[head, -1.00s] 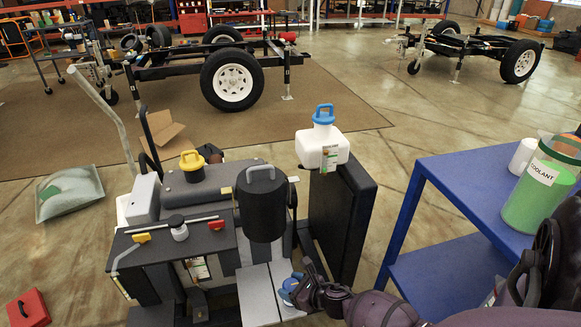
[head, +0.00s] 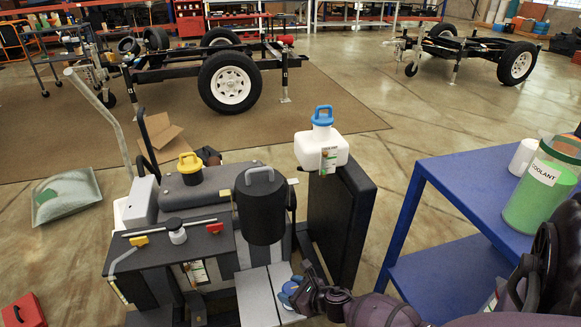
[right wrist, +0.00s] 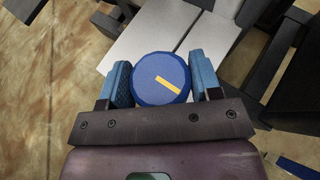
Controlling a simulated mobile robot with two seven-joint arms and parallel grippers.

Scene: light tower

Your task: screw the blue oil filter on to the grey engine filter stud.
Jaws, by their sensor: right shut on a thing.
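The blue oil filter (right wrist: 157,82) shows in the right wrist view as a round blue end with a yellow stripe. My right gripper (right wrist: 160,84) is shut on it, with one blue finger pad on each side. In the head view my right gripper (head: 289,294) and the blue of the filter (head: 285,288) are at the front edge of the light grey panels below the engine. The grey engine filter stud cannot be made out in either view. Whether the filter touches it cannot be told. My left gripper is not in view.
A black cylinder (head: 261,208) with a handle stands behind the light grey panels (head: 257,292). A black upright block (head: 346,222) carrying a white jug (head: 321,149) stands to the right. A blue table (head: 455,175) with a coolant container (head: 538,198) is at the far right.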

